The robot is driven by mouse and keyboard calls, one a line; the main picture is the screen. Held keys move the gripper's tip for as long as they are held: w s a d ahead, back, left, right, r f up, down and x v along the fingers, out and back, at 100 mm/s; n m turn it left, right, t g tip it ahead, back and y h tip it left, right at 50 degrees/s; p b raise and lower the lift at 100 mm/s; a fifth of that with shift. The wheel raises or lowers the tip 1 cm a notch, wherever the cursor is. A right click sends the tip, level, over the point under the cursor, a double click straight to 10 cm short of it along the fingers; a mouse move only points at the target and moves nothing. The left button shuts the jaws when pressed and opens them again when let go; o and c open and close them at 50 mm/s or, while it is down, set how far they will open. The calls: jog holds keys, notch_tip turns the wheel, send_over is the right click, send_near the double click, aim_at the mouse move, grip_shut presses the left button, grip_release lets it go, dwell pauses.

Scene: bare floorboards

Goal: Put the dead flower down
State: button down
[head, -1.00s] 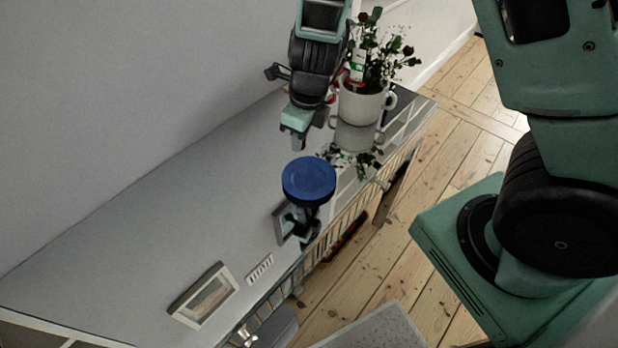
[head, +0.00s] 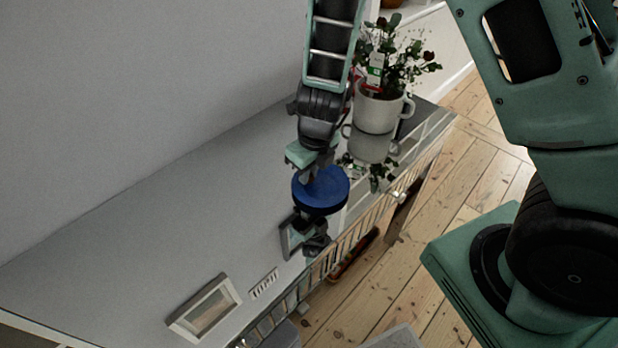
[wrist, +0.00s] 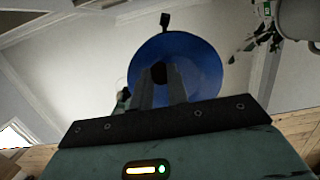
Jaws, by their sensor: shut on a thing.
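My gripper (head: 310,177) is down at a round blue dish-like thing (head: 333,192) above the grey top of a long cabinet (head: 205,215). In the wrist view my gripper (wrist: 158,78) points at the middle of the blue thing (wrist: 203,72), with its fingers close together around a dark part there. The exact grip is partly hidden. A leafy plant with dark red blooms (head: 398,62) stands upright in a white mug (head: 378,108) behind and to the right, apart from my gripper. Which flower is dead cannot be told.
The glossy top mirrors the mug and plant. The left of the top is clear. Floorboards (head: 460,170) lie to the right.

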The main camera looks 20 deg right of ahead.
jog(key=shift+f, duration=0.4)
jog(key=shift+f, duration=0.1)
jog(key=c, duration=1.6)
grip_release()
jog(key=shift+c, duration=0.2)
